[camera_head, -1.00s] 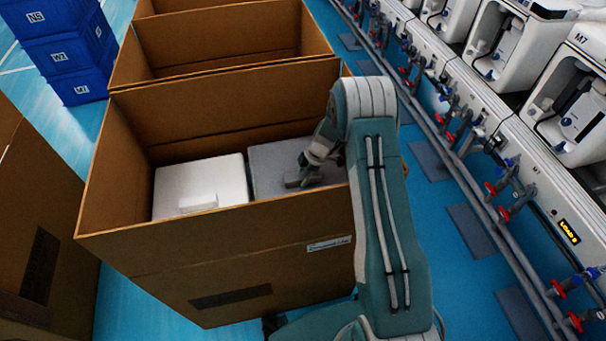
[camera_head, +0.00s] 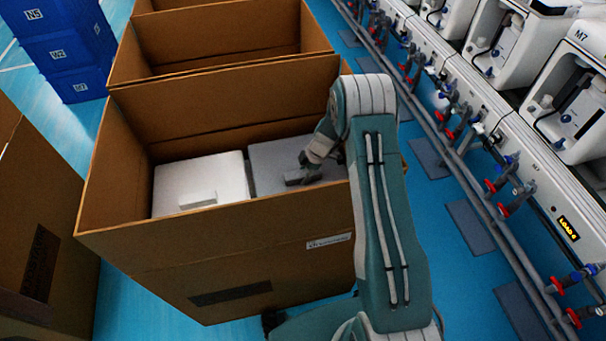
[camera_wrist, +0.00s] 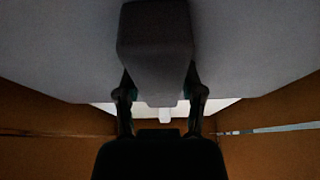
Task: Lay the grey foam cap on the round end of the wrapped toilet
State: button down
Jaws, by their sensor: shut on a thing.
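The grey foam cap (camera_head: 270,172) lies in the right half of an open cardboard box, beside a white foam cap (camera_head: 172,185). A raised grey block (camera_head: 297,178) on its top serves as a grip. My gripper (camera_head: 308,165) reaches down over the box's near right side to this block. In the wrist view my gripper (camera_wrist: 160,98) has one finger on each side of the block (camera_wrist: 155,45) and is shut on it. The grey cap's broad face (camera_wrist: 60,40) fills the upper part there. No wrapped toilet can be made out.
The cardboard box's tall walls (camera_head: 230,240) surround both caps. More open boxes (camera_head: 210,45) stand behind it, and another (camera_head: 35,200) at the left. Blue crates (camera_head: 65,55) are stacked at the far left. A pipe rail with red and blue valves (camera_head: 470,175) and white units run along the right.

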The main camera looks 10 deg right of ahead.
jog(key=shift+c, duration=0.6)
grip_release()
jog(key=v, duration=0.7)
jog(key=shift+d+r, duration=0.15)
jog(key=shift+r, duration=0.1)
